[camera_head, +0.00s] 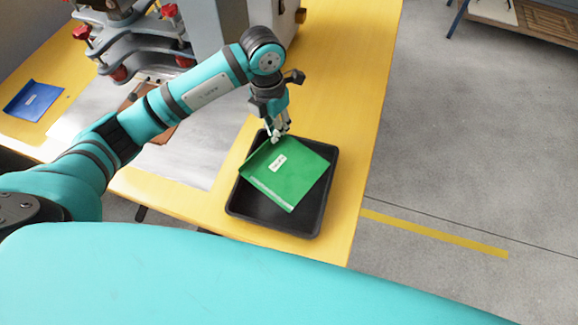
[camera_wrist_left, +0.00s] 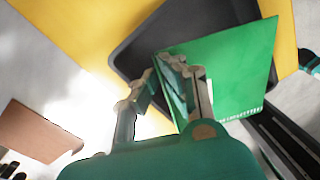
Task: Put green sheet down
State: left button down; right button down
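The green sheet (camera_head: 290,175) has a small white label and a raised, bent edge. It is in or just above a black tray (camera_head: 257,212), turned at an angle to the tray's sides. I cannot tell whether its underside touches the tray floor. My left gripper (camera_head: 277,137) is at the sheet's far edge. In the left wrist view the fingers (camera_wrist_left: 160,75) close together around the bent edge of the green sheet (camera_wrist_left: 235,70), and the black tray (camera_wrist_left: 140,50) shows beneath. The right gripper is not in view.
The tray stands on a yellow table (camera_head: 345,110), near its front right corner. A blue sheet (camera_head: 33,100) lies at the far left. A grey machine with red knobs (camera_head: 130,35) stands at the back. A brown sheet (camera_wrist_left: 38,132) shows beside it. The floor at right is open.

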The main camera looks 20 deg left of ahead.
pick_arm(q)
notch_tip(320, 180, down, 8)
jog(key=shift+f+p, duration=0.1)
jog(key=shift+p, duration=0.3)
jog(key=c, duration=1.5)
grip_release()
jog(key=r, duration=0.8)
jog(key=a+r+b, duration=0.1)
jog(key=r, duration=0.3)
jog(key=shift+w, duration=0.15)
